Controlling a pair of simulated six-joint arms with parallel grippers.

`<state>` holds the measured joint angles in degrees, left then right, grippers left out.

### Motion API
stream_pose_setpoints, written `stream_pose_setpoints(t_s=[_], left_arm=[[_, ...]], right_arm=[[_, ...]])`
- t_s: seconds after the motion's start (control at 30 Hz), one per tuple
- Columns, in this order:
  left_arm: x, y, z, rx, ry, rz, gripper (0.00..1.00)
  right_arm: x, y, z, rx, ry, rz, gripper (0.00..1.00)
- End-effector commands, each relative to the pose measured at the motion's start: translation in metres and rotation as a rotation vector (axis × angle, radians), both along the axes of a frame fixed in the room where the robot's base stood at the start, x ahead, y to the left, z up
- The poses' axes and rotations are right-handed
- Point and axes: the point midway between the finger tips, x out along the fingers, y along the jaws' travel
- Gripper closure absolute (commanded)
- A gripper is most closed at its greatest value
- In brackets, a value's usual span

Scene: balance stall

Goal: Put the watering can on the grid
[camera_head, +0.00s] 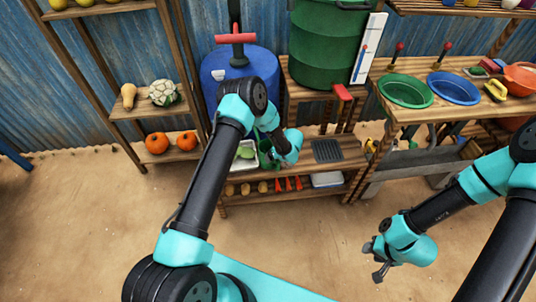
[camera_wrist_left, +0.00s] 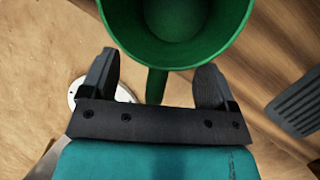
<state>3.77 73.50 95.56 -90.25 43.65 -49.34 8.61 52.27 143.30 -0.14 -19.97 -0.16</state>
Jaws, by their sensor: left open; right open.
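The green watering can (camera_wrist_left: 176,58) is at the top of the left wrist view, seen from above into its open mouth. A narrow green part of it extends down between the fingers of my left gripper (camera_wrist_left: 156,80), which is open around that part. In the head view the can (camera_head: 265,154) stands on the low bench, partly hidden by my left gripper (camera_head: 276,158). The dark grid (camera_head: 327,151) lies bare on the bench to the right of the can. It also shows at the right of the left wrist view (camera_wrist_left: 298,104). My right gripper (camera_head: 376,263) is open and empty over the sandy ground.
A white tray (camera_head: 244,153) is left of the can. A blue barrel (camera_head: 213,68) and a green barrel (camera_head: 318,50) stand behind. Green and blue basins are on the right table.

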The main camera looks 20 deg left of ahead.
Motion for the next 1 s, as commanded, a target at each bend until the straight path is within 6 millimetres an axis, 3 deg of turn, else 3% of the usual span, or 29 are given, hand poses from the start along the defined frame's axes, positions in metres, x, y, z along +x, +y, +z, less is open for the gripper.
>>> stream_pose_setpoints(t_s=[0.07, 0.83, 1.0], left_arm=[[0.0, 0.0, 0.0001, 0.0, 0.0, 0.0, 0.27], [0.0012, 0.0014, 0.0009, 0.001, -0.002, 0.002, 1.0], [0.0016, 0.0021, 0.0013, 0.002, -0.003, 0.002, 1.0]], right_arm=[[0.0, 0.0, 0.0, 0.0, 0.0, 0.0, 0.57], [0.0, 0.0, 0.0, 0.0, 0.0, 0.0, 0.57], [0.0, 0.0, 0.0, 0.0, 0.0, 0.0, 0.57]])
